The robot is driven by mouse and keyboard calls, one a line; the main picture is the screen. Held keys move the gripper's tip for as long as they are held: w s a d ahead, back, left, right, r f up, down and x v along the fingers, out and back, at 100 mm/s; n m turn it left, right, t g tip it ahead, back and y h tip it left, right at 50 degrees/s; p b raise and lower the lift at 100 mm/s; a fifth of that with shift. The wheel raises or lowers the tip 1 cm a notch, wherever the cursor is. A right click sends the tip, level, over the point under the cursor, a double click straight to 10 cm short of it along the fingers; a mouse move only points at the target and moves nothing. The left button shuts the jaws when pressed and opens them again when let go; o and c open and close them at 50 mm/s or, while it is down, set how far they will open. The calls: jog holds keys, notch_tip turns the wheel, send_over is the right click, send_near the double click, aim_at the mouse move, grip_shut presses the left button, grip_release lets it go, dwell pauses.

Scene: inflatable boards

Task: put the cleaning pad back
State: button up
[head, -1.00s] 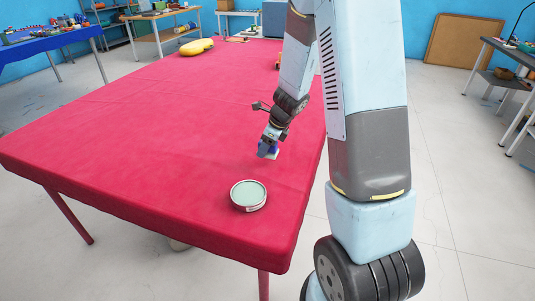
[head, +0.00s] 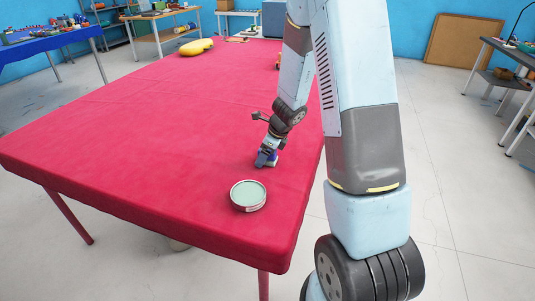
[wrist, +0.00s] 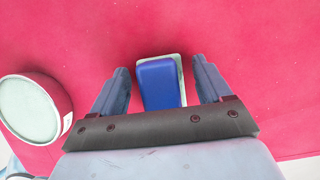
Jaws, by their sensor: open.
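The cleaning pad (wrist: 160,84) has a blue top over a pale base. It lies on the red-covered table (head: 150,130), between my gripper's two fingers in the wrist view. My gripper (head: 264,163) is open, low over the table, with a gap visible on each side of the pad. In the head view the pad (head: 273,158) is partly hidden by the gripper. A round tin (head: 248,196) with a pale green top stands nearer the table's front edge. The tin is also at the left of the wrist view (wrist: 32,110).
A yellow inflatable piece (head: 197,47) lies at the table's far end. The table's left and middle are clear. Workbenches stand along the walls, with a brown board (head: 464,40) leaning at the back right.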

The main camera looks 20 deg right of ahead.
jog(key=s+d+r+n, duration=0.1)
jog(key=s+r+n, duration=0.25)
jog(key=r, duration=0.65)
jog(key=s+r+n, duration=0.3)
jog(key=s+r, duration=0.1)
jog(key=r, duration=0.5)
jog(key=s+r+n+t+h, duration=0.1)
jog(key=s+r+n, duration=0.5)
jog(key=s+n, duration=0.3)
jog(key=s+r+n+t+h, duration=0.1)
jog(key=s+r+n+h, duration=0.1)
jog(key=s+r+n, duration=0.5)
jog(key=s+d+n, duration=0.1)
jog(key=s+n, duration=0.1)
jog(key=s, duration=0.3)
jog(key=shift+s+n+t+h, duration=0.15)
jog(key=shift+n+t+h, duration=0.15)
jog(key=shift+n+t, duration=0.1)
jog(key=shift+a, duration=0.1)
